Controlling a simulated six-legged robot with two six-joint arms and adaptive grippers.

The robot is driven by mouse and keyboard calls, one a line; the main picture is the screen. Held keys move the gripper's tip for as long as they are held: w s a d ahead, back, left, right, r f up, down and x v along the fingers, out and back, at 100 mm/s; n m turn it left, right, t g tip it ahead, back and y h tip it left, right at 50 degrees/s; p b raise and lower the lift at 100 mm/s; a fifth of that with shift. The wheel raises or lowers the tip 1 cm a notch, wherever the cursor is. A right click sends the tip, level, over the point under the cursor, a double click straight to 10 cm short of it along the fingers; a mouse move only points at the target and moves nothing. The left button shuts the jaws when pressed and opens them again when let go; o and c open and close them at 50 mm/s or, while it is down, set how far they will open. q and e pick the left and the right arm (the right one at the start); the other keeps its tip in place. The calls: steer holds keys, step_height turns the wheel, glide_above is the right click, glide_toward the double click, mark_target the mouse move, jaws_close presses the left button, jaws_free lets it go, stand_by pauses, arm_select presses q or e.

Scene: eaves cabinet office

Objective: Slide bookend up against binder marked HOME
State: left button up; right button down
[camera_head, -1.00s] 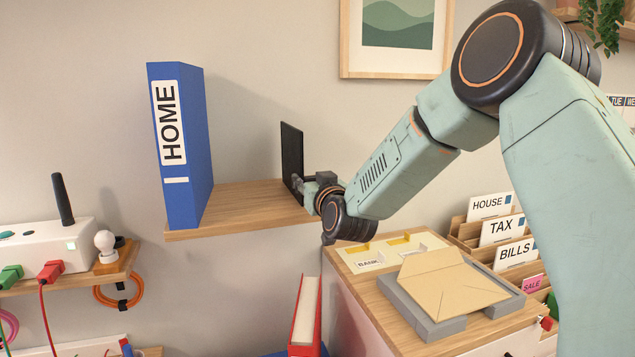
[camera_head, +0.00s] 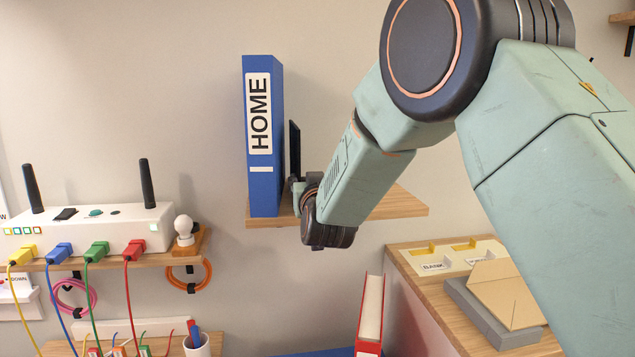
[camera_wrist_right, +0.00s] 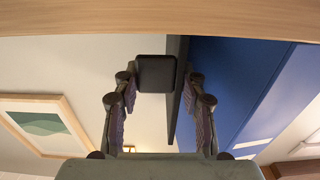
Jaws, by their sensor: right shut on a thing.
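The blue binder marked HOME (camera_head: 263,190) stands upright on the wooden shelf, near its left end. The black bookend (camera_head: 295,150) stands upright just right of the binder, with a narrow gap showing between them in the head view. In the right wrist view the bookend's dark plate (camera_wrist_right: 175,105) is close beside the blue binder (camera_wrist_right: 225,75); contact cannot be told there. My right gripper (camera_wrist_right: 157,80) is shut on the bookend, low at the shelf. In the head view my right wrist and arm hide most of that grip. My left gripper is not in view.
The wooden shelf (camera_head: 400,203) is bare to the right of my right arm. A router (camera_head: 90,225) with coloured cables stands on a lower shelf at left. A red binder (camera_head: 370,310) is below, and a cabinet top with a grey tray (camera_head: 480,312) is at lower right.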

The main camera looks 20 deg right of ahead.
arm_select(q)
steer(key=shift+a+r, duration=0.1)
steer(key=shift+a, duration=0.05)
arm_select(e)
steer(key=shift+w+a+r, duration=0.1)
steer(key=shift+a+r, duration=0.05)
steer(key=shift+r, duration=0.25)
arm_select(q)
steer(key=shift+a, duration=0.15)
arm_select(e)
steer(key=shift+a, duration=0.1)
steer(key=c, duration=1.2)
jaws_free()
steer(key=o, duration=0.3)
steer(key=shift+f, duration=0.15)
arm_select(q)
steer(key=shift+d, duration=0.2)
arm_select(e)
steer(key=shift+f, duration=0.1)
steer(key=shift+s+a, duration=0.15)
steer(key=shift+s, duration=0.25)
steer(key=v, duration=1.1)
steer(key=shift+d, duration=0.25)
